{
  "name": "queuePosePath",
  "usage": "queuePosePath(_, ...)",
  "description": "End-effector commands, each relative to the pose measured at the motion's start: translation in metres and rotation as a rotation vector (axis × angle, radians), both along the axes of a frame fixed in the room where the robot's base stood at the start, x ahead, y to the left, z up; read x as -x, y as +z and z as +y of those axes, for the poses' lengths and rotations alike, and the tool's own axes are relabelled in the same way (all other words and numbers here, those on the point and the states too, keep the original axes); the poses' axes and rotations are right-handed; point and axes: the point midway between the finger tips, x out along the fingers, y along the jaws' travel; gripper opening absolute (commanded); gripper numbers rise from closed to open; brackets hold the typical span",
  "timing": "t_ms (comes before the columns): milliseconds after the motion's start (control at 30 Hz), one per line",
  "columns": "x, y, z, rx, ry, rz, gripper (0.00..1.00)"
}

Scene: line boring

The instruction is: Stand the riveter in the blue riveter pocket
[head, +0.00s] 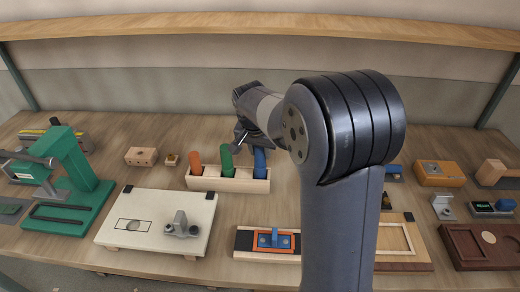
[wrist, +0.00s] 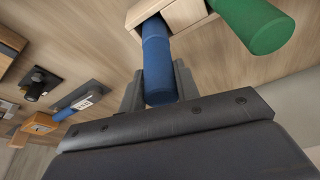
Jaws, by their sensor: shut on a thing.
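A blue cylinder (wrist: 157,62), which may be the riveter, lies between the two jaws of my gripper (wrist: 159,88) in the wrist view. My gripper is shut on it. Its far end meets an opening in a pale wooden rack (wrist: 182,16); how deep it sits is hidden. In the head view the blue cylinder (head: 260,160) stands upright at the right end of the rack (head: 228,185), and my gripper (head: 246,138) is there, partly hidden by my arm. I cannot clearly make out a separate blue pocket.
A green cylinder (head: 227,158) and an orange one (head: 196,162) stand in the same rack. A white board with a metal bracket (head: 181,226) lies front left, and a board with an orange and blue fixture (head: 275,240) lies in front. A green press (head: 75,180) stands far left.

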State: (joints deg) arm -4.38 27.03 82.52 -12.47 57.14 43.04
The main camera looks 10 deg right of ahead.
Motion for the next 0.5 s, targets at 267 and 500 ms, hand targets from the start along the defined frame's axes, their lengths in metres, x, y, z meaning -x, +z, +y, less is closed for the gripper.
queuePosePath(267, -0.0002, -0.0077, 0.0, 0.0, 0.0, -0.001, 0.0)
queuePosePath(500, -0.0001, -0.0068, -0.0001, 0.001, 0.0, -0.001, 0.5)
